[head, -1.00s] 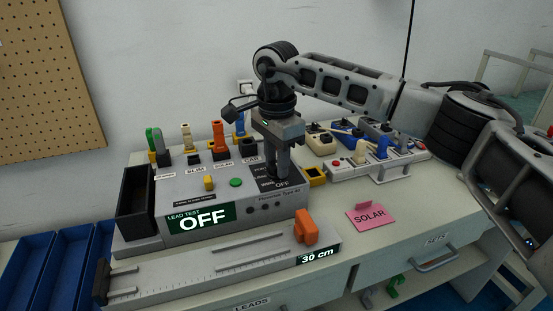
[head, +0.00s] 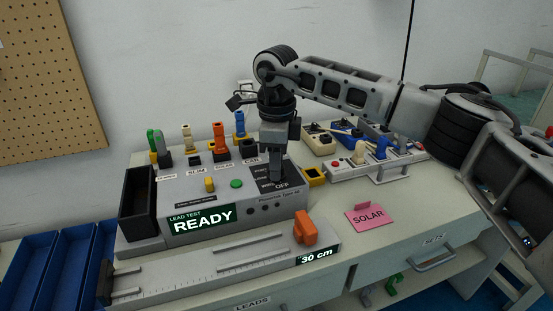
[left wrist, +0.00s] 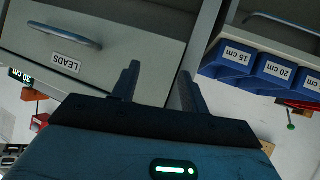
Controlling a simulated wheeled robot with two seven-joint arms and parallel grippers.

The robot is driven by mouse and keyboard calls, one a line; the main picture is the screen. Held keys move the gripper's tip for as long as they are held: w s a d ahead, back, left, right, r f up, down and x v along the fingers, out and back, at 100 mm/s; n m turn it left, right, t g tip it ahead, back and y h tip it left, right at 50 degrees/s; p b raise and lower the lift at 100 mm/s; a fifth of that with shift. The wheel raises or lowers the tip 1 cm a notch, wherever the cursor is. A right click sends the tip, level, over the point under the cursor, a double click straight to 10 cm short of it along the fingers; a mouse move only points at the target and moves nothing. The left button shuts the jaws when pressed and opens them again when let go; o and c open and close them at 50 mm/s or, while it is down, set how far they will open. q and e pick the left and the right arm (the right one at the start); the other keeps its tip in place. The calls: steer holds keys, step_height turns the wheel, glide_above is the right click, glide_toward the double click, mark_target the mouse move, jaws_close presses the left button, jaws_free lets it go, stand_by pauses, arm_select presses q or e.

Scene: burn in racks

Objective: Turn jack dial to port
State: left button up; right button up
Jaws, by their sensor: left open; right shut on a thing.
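The grey lead tester (head: 150,215) stands on the bench, its screen (head: 202,220) reading READY. The jack dial sits on the dark dial panel (head: 268,184) at its right end, mostly hidden by my right gripper. My right gripper (head: 276,178) points straight down over that panel and is shut on the dial. The OFF mark shows just below it; the other marks are partly covered. My left gripper (left wrist: 158,88) is open and empty in the left wrist view, in front of the drawer (left wrist: 90,45) labelled LEADS. It is not in the head view.
Coloured plugs (head: 218,137) stand at the tester's back, and a black bin (head: 137,203) at its left. In front lies a ruler rail with an orange block (head: 305,227) reading 30 cm. A pink SOLAR card (head: 370,217) and a grey socket panel (head: 345,175) are at right.

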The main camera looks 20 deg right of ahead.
steer(key=m, duration=0.6)
steer(key=shift+p, duration=0.35)
steer(key=m, duration=0.4)
steer(key=m+p, duration=0.1)
steer(key=m, duration=0.3)
steer(key=shift+r+m, duration=0.1)
steer(key=shift+m, duration=0.2)
arm_select(q)
steer(key=shift+a+r, duration=0.1)
steer(key=shift+r, duration=0.2)
arm_select(e)
steer(key=shift+m, duration=2)
steer(key=o, duration=1)
arm_select(q)
steer(key=shift+s, duration=0.1)
arm_select(e)
step_height(320, 180, up, 16)
steer(key=shift+f, duration=0.1)
